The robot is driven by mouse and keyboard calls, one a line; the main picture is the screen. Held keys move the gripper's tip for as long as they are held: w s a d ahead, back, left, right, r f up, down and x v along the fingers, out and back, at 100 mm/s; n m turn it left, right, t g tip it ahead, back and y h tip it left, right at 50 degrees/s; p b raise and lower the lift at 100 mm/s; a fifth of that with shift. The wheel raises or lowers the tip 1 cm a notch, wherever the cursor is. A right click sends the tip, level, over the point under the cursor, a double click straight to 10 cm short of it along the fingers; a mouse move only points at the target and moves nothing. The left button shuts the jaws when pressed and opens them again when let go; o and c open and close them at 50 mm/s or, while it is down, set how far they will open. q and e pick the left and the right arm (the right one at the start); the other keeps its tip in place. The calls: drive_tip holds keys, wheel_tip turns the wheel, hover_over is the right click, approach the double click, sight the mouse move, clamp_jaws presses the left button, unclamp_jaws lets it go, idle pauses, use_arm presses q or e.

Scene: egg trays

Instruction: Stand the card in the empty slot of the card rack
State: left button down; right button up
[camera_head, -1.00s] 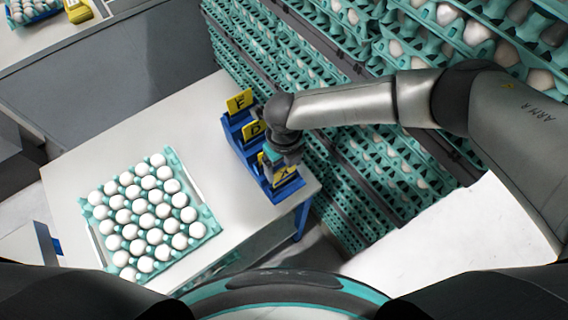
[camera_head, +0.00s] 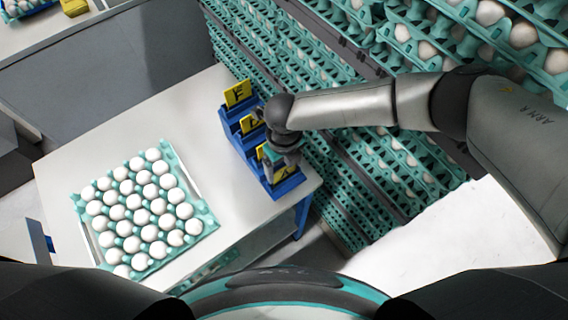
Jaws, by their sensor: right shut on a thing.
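A blue card rack (camera_head: 229,125) stands along the right edge of the white table, with several steps in a row. Yellow cards with black letters stand in it: card F (camera_head: 238,93) at the far end and another lettered card (camera_head: 249,123) beside it. My right gripper (camera_head: 284,164) points down over the near end of the rack, shut on a yellow card (camera_head: 262,152) that is mostly hidden by the fingers. More yellow shows low at the nearest step. I cannot tell whether the held card is seated in a slot. My left gripper is not in view.
A teal tray of white eggs (camera_head: 207,218) lies on the white table (camera_head: 110,150), left of the rack. Tall stacks of teal egg trays (camera_head: 345,180) stand right behind the rack. The table top between tray and rack is clear.

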drive_tip(key=o, duration=1.1)
drive_tip(key=shift+r, duration=0.1)
wheel_tip(320, 180, up, 15)
drive_tip(key=p, duration=1.3)
